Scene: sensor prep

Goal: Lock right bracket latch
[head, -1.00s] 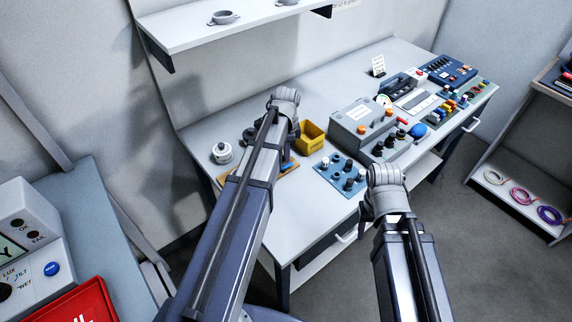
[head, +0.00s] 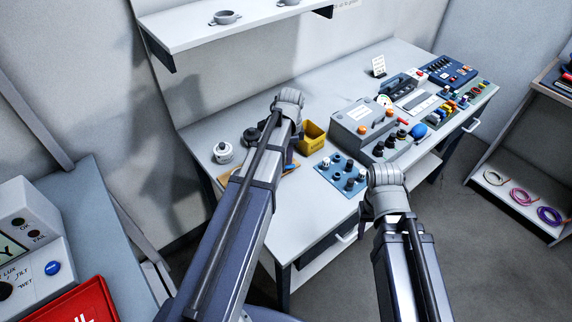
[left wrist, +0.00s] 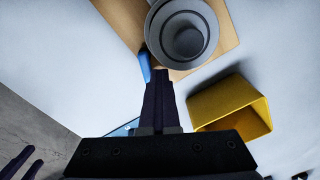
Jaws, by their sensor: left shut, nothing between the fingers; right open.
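In the left wrist view a grey round stepped part (left wrist: 183,40) sits on a light wooden board (left wrist: 122,18). A blue lever (left wrist: 144,66), probably the latch, stands at the board's edge beside this part. My left gripper (left wrist: 158,76) is shut and empty, its dark fingertips close to the blue lever; I cannot tell whether they touch. In the head view my left forearm covers most of the board (head: 290,167) and the lever is not clear. My right gripper (head: 367,211) is open, mostly hidden by its wrist, over the bench's front edge.
A yellow bin (left wrist: 232,103) stands right of the left fingers; it also shows in the head view (head: 312,137). A blue plate with several knobs (head: 342,174) lies further right, before a grey box (head: 362,125). A white pot (head: 223,152) stands left.

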